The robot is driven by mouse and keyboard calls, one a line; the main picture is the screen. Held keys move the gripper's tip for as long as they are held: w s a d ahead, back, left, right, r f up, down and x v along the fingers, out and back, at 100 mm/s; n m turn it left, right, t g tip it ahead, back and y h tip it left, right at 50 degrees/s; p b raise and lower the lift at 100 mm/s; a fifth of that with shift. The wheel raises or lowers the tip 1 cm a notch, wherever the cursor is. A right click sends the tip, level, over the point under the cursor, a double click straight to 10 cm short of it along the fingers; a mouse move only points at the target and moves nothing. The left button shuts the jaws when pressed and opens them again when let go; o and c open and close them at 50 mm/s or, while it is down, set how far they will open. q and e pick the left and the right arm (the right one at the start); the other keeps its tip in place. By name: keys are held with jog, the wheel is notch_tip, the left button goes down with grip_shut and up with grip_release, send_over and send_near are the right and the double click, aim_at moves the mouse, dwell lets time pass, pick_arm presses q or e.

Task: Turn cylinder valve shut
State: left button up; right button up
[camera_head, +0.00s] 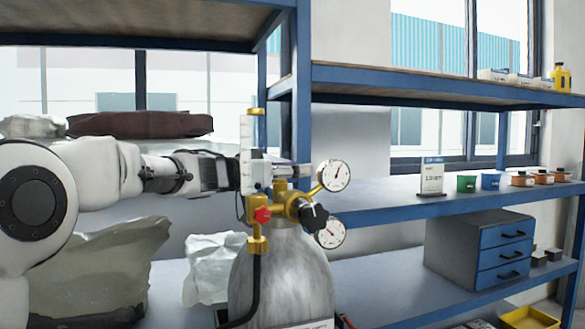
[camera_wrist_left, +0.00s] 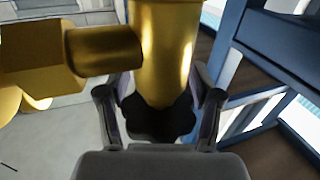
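The grey gas cylinder (camera_head: 285,275) stands upright in the head view, with a brass valve and regulator (camera_head: 290,205) on top. The regulator carries two round gauges, a red knob (camera_head: 262,215) and a black knob (camera_head: 313,215). My left gripper (camera_head: 285,170) reaches in from the left at the valve top, partly hidden behind the white flow tube (camera_head: 246,155). In the left wrist view its two fingers (camera_wrist_left: 160,108) flank a black lobed handwheel (camera_wrist_left: 160,122) below a brass body (camera_wrist_left: 165,50), with no clear gap on either side. My right gripper is not in view.
Blue-framed shelves (camera_head: 400,205) stand behind and right of the cylinder. A drawer box (camera_head: 480,250) and small pots are on them. Wrapped bundles (camera_head: 100,265) lie at the left. A black hose (camera_head: 256,290) hangs in front of the cylinder.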

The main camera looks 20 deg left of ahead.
pick_arm(q)
jog(key=shift+s+a+r, duration=0.15)
jog(key=shift+s+r, duration=0.05)
jog(key=shift+s, duration=0.2)
jog(key=shift+c, duration=0.6)
jog(key=shift+s+a, duration=0.15)
jog(key=c, duration=0.5)
jog(key=shift+c, duration=1.2)
jog(key=shift+w+f, duration=0.1)
jog(key=shift+w, duration=0.1)
jog(key=shift+f, duration=0.25)
jog(key=shift+c, duration=0.2)
jog(key=o, duration=0.9)
jog(key=shift+w+r, duration=0.1)
